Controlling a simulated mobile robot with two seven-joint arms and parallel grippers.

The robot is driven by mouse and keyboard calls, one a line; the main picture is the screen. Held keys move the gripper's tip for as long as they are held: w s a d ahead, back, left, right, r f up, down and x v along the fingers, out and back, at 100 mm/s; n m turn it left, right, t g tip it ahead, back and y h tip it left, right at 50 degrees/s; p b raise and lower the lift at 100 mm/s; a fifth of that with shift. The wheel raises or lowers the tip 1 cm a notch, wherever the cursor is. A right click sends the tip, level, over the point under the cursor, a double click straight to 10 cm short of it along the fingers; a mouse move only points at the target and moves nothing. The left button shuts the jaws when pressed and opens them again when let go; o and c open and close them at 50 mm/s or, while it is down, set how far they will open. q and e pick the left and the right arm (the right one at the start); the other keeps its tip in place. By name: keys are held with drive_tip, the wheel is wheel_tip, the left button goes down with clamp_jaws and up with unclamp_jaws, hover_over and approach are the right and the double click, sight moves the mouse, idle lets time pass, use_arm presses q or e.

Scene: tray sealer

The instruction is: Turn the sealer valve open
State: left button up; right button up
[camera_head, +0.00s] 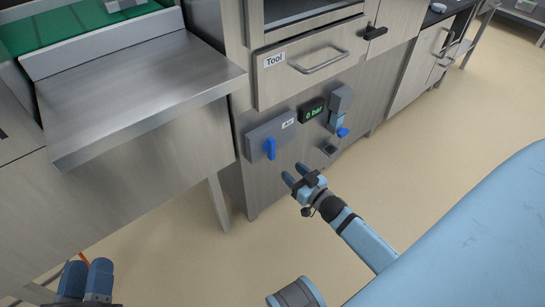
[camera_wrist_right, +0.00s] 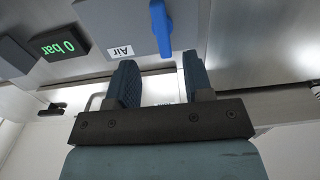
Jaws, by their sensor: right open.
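The sealer valve is a grey box labelled "Air" (camera_head: 262,138) with a blue handle (camera_head: 270,148) on the machine's lower front. The handle hangs straight down in the head view. In the right wrist view the blue handle (camera_wrist_right: 161,28) shows above the fingers. A display beside the box reads "0 bar" (camera_head: 313,110). My right gripper (camera_head: 294,174) is open and empty, a little below and right of the handle, apart from it. Its fingers also show in the right wrist view (camera_wrist_right: 161,85). My left gripper (camera_head: 86,280) is at the bottom left, far from the valve; its two fingers look close together.
A drawer labelled "Tool" (camera_head: 310,60) is above the valve. A grey and blue regulator (camera_head: 339,112) with a blue knob is right of the display. A steel tray shelf (camera_head: 140,95) juts out at left. The floor (camera_head: 235,255) in front is clear.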

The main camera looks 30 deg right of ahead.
sight(274, 155)
use_arm(q)
wheel_tip(274, 155, down, 4)
drive_tip(key=g+b, duration=0.2)
drive_tip(key=shift+w+d+f+b, duration=0.1)
drive_tip(key=shift+d+f+b, duration=0.05)
drive_tip(key=shift+f+b, duration=0.15)
use_arm(e)
drive_tip(key=w, duration=1)
drive_tip(key=shift+a, duration=0.4)
use_arm(q)
drive_tip(key=shift+r, duration=0.1)
use_arm(e)
drive_tip(key=c, duration=0.7)
